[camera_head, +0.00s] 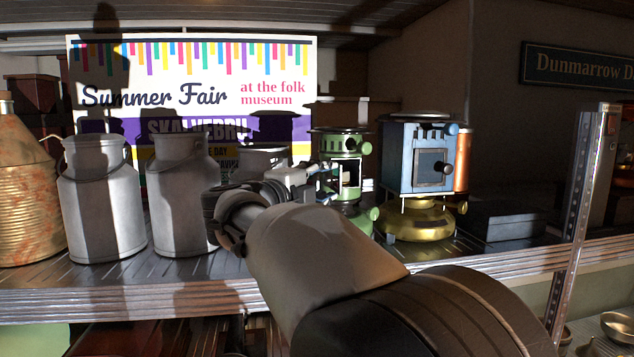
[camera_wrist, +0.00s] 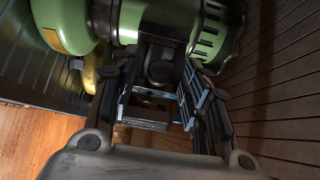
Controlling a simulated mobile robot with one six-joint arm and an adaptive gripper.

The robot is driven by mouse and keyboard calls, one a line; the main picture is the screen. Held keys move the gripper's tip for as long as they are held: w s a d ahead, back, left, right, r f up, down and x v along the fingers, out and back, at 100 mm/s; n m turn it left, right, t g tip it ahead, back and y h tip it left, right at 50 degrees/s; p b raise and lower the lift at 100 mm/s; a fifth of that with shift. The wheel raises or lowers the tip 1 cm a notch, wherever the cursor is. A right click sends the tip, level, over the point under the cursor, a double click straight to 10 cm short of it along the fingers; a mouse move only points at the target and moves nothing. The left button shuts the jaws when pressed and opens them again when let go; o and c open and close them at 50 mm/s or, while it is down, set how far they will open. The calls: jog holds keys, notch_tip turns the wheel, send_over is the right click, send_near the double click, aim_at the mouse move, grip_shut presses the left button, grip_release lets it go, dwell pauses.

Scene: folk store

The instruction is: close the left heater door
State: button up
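The left heater (camera_head: 345,143) is green and stands on the shelf. Its front opening (camera_head: 350,178) shows uncovered in the head view. The door is hard to make out there, at the heater's left side by my gripper (camera_head: 318,180). In the wrist view, the green heater body (camera_wrist: 155,22) fills the top. My gripper's two fingers (camera_wrist: 160,78) are spread apart there. A dark part with a round knob (camera_wrist: 160,70) shows between them, perhaps the door. I cannot tell whether the fingers touch it.
A blue heater (camera_head: 412,158) with a brass base stands just right of the green one. Two grey milk cans (camera_head: 102,200) and a rusty can (camera_head: 25,200) stand to the left. A Summer Fair poster (camera_head: 190,65) is behind. The shelf's front edge (camera_head: 130,302) runs below my arm.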

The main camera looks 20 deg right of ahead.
grip_shut()
dwell(0.3)
dwell(0.3)
